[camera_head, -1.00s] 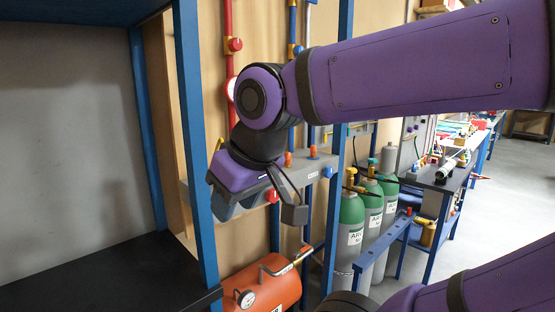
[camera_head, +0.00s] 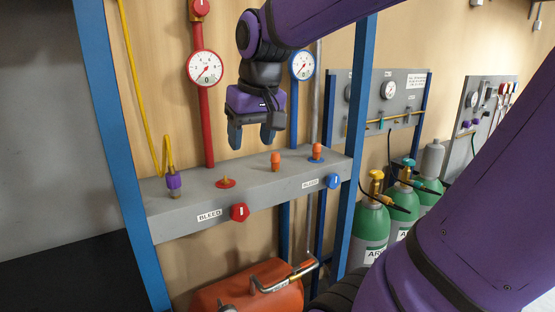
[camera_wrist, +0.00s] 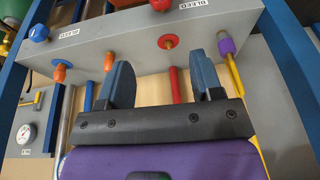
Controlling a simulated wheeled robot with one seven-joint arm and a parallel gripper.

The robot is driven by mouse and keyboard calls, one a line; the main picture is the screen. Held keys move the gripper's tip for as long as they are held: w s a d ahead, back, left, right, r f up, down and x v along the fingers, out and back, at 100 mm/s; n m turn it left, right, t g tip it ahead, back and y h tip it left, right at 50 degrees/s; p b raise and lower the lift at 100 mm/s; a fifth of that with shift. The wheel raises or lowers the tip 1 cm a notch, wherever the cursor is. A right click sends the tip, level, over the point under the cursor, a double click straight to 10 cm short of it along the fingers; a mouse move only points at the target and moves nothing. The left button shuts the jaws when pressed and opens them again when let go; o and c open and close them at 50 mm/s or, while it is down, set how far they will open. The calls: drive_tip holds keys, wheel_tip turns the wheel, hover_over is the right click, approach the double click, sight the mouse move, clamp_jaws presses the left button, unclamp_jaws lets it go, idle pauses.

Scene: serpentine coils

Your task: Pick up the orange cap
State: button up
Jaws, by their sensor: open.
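Two orange caps stand on the grey ledge (camera_head: 205,208). The middle one (camera_head: 275,160) sits on the bare top; the right one (camera_head: 316,151) sits on a blue ring. In the wrist view they show at the left as the middle cap (camera_wrist: 109,61) and the blue-ringed cap (camera_wrist: 60,73). My gripper (camera_head: 251,140) is open, pointing down above the ledge. Its right finger in the head view appears just above and left of the middle cap. In the wrist view, the empty gap between the fingers (camera_wrist: 170,58) faces a red ring fitting (camera_wrist: 168,42), not a cap.
A purple fitting (camera_head: 173,182) with a yellow hose stands at the ledge's left. Red and blue pipes with gauges (camera_head: 204,68) rise behind the gripper. Blue posts (camera_head: 357,140) flank the ledge. An orange tank (camera_head: 250,290) lies below; green cylinders (camera_head: 368,222) stand right.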

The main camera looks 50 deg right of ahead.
drive_tip(key=w+d+m+g, duration=0.2)
drive_tip(key=w+d, duration=0.4)
drive_tip(key=d, duration=0.3)
drive_tip(key=m+g, duration=0.1)
drive_tip(key=m, duration=0.1)
hover_over(275, 153)
drive_tip(key=shift+s+a+f, duration=0.15)
drive_tip(key=shift+f, duration=0.4)
drive_tip(key=shift+s+a+f, duration=0.1)
drive_tip(key=shift+f, duration=0.45)
drive_tip(key=shift+d+f, duration=0.15)
drive_tip(key=shift+d, duration=0.15)
drive_tip(key=f, duration=1)
drive_tip(key=shift+w+f, duration=0.2)
drive_tip(key=shift+f, duration=0.2)
drive_tip(key=c, duration=1)
